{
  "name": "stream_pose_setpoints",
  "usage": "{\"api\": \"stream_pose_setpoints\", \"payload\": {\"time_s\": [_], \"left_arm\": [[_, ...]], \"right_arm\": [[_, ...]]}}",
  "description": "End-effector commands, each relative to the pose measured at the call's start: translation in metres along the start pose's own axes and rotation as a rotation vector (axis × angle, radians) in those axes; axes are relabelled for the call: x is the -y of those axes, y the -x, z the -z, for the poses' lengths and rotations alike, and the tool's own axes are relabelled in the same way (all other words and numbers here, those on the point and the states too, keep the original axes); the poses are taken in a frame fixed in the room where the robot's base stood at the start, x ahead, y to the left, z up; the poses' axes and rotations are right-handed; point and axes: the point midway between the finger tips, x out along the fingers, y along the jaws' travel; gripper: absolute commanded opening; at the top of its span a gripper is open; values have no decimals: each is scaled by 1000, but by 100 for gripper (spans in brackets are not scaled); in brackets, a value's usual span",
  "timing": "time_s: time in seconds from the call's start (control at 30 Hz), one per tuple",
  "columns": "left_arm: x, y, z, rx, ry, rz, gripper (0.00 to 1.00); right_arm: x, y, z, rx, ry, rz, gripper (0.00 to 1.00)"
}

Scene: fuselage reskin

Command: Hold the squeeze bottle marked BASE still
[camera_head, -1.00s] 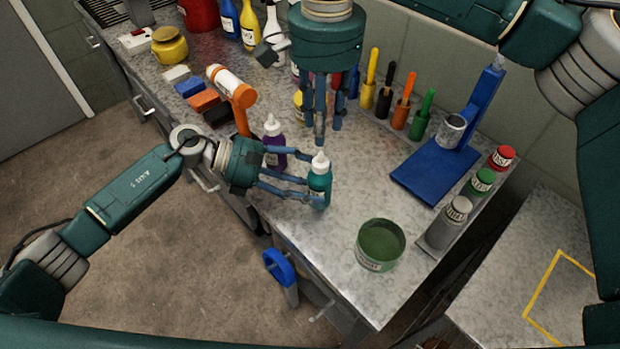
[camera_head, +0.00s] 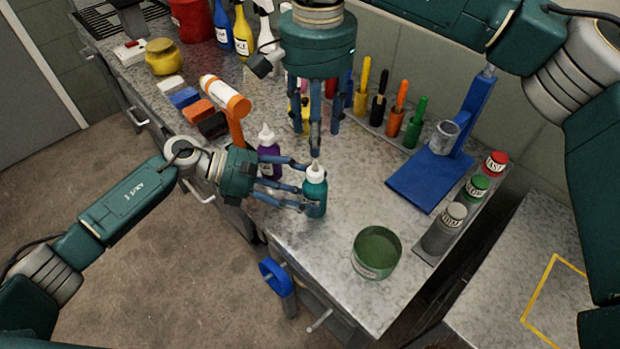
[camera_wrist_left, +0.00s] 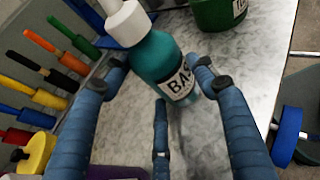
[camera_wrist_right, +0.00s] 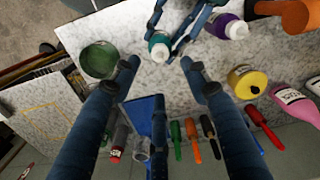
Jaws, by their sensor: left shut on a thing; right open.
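The squeeze bottle marked BASE (camera_head: 315,190) is teal with a white cap and stands upright on the metal bench. Its label, reading "BAS", shows in the left wrist view (camera_wrist_left: 178,84). My left gripper (camera_head: 303,190) is shut on it from the left side, with fingers around its body. My right gripper (camera_head: 316,135) is open and empty, pointing down just above and behind the bottle. In the right wrist view the bottle (camera_wrist_right: 159,46) shows from above, beyond the fingers.
A purple bottle (camera_head: 269,150) stands close to the left gripper. A green tub (camera_head: 376,254) sits near the front edge. Several colour-handled tools stand at the back. Bare bench lies between bottle and tub.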

Motion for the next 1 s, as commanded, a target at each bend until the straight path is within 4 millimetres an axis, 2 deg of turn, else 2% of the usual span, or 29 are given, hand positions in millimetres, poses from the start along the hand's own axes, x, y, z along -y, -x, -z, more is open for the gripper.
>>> {"api": "stream_pose_setpoints", "payload": {"time_s": [0.2,0.37,0.47,0.8,1.0], "left_arm": [[0,0,1,-2,1,0,26],[0,0,1,-2,1,1,26],[0,0,1,-2,1,1,26],[0,0,1,-2,1,1,26],[0,0,2,-2,2,1,26]], "right_arm": [[1,14,-1,2,262,-2,45],[0,14,0,3,354,-6,45],[0,4,0,3,363,-7,45],[-1,-63,0,4,359,-7,45],[0,-90,0,3,359,-6,45]]}}
